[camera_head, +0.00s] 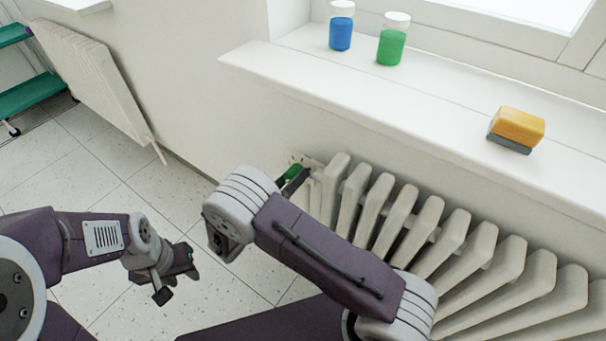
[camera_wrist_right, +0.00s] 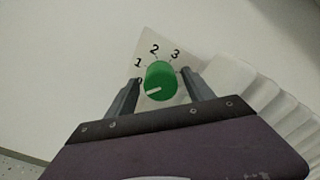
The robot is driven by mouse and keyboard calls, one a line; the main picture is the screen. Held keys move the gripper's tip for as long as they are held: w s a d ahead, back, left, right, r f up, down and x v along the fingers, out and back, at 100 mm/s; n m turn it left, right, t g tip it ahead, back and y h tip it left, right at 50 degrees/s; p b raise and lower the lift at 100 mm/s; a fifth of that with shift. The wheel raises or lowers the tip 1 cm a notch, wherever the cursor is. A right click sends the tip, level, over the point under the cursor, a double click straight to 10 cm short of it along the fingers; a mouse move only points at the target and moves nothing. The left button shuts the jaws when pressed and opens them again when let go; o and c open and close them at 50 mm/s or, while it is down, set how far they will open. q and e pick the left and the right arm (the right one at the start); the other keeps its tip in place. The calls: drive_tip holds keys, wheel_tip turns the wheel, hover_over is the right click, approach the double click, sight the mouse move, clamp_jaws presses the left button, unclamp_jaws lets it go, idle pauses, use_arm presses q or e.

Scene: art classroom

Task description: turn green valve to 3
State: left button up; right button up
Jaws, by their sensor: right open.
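The green valve (camera_wrist_right: 161,80) is a round knob on a pale plate (camera_wrist_right: 148,52) marked 0, 1, 2 and 3. Its white pointer mark points to the lower left, toward the 0. My right gripper (camera_wrist_right: 160,77) is open, with one finger on each side of the valve; I cannot tell whether either touches it. In the head view, the valve (camera_head: 293,171) shows at the radiator's left end, partly hidden by the right gripper (camera_head: 296,180). My left gripper (camera_head: 178,283) hangs empty over the floor, its fingers apart.
The white radiator (camera_head: 428,220) runs right from the valve, under a windowsill (camera_head: 420,123).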

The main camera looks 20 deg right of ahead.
drive_tip(key=shift+s+a+r, duration=0.1)
drive_tip(key=shift+a+r, duration=0.05)
drive_tip(key=shift+a, duration=0.05)
clamp_jaws()
